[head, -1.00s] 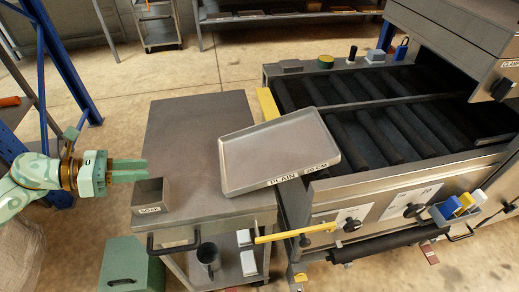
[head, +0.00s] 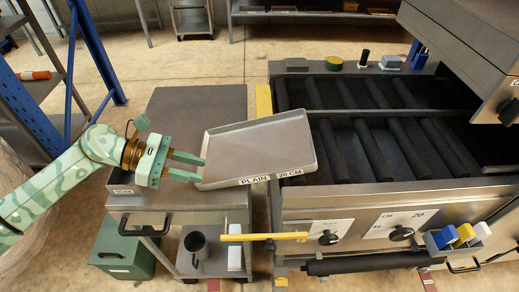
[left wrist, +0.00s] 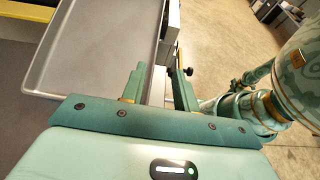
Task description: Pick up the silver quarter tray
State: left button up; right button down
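The silver quarter tray (head: 262,147) is a shallow grey pan labelled "PLAIN 20 CM" on its front side. It lies at an angle, with its left part over the grey cart and its right part at the oven's conveyor. My left gripper (head: 202,170) is at the tray's left edge, with its two green fingers apart. In the left wrist view the tray (left wrist: 95,45) fills the upper left, and its rim runs toward the gap between the open fingers (left wrist: 158,72). I cannot tell whether the fingers touch the rim. My right gripper is not in view.
The grey cart (head: 190,110) stands under my left arm, with a dark mug (head: 195,243) on its lower shelf. The conveyor oven (head: 375,185) fills the right; a yellow bar (head: 262,237) juts out in front.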

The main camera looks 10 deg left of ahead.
aim_at(241, 178)
pick_arm(q)
jog(key=x, duration=0.6)
jog(key=shift+d, duration=0.1)
jog(key=x, duration=0.3)
jog(key=b+x, duration=0.1)
jog(key=x, duration=0.1)
jog(key=shift+w+d+f, duration=0.1)
jog(key=shift+w+f, duration=0.05)
jog(key=shift+w, duration=0.25)
jog(key=shift+c, duration=0.3)
grip_shut()
